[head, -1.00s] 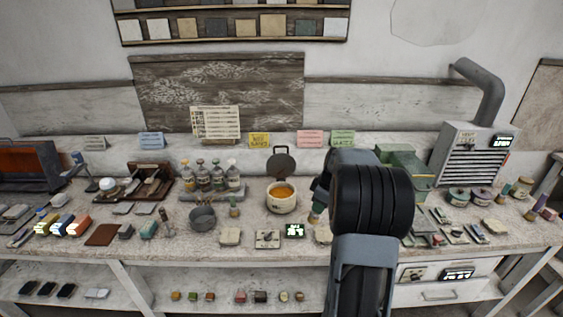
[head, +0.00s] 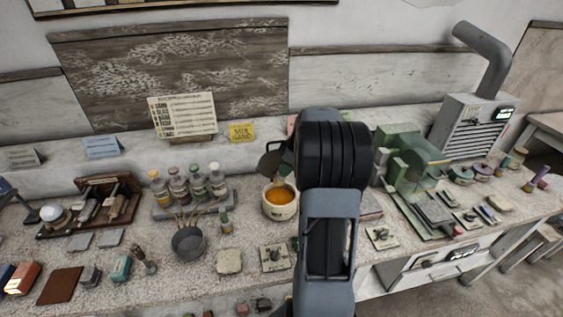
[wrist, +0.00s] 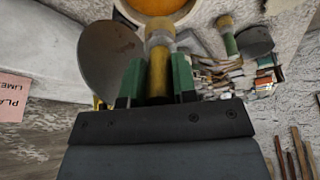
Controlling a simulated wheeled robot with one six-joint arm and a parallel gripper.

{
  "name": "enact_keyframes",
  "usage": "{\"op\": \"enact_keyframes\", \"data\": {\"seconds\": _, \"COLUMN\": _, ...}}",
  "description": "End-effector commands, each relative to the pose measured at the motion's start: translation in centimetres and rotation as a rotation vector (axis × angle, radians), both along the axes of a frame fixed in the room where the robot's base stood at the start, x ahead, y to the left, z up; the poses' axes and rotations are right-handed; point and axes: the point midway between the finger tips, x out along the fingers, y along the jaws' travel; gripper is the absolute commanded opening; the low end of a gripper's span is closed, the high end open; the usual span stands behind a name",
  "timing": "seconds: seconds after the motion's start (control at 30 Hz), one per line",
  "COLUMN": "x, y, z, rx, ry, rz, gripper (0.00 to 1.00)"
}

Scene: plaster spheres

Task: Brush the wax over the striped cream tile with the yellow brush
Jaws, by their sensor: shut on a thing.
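My gripper (wrist: 157,82) is shut on the yellow brush (wrist: 158,66), seen between its green fingers in the wrist view. The brush's far end points at the pot of orange wax (wrist: 165,4) at the top edge; I cannot tell whether it touches the wax. In the head view the wax pot (head: 280,203) stands open just left of my arm, which hides most of the gripper and the brush. A pale cream tile (head: 229,261) lies on the bench in front of the pot; its stripes cannot be made out.
A dark grey bucket (head: 188,242) and capped bottles (head: 189,186) stand left of the pot. A small plate with a knob (head: 275,258) lies in front. A green machine (head: 413,158) and a vented heater (head: 477,125) stand to the right. The bench is crowded.

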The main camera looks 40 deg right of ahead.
Motion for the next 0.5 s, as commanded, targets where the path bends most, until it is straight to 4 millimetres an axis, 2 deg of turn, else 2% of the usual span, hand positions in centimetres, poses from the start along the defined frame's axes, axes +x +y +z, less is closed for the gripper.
{"op": "enact_keyframes", "data": {"seconds": 0.5, "x": 0.0, "y": 0.0, "z": -4.1, "rx": 0.0, "ry": 0.0, "rz": 0.001, "gripper": 0.02}}
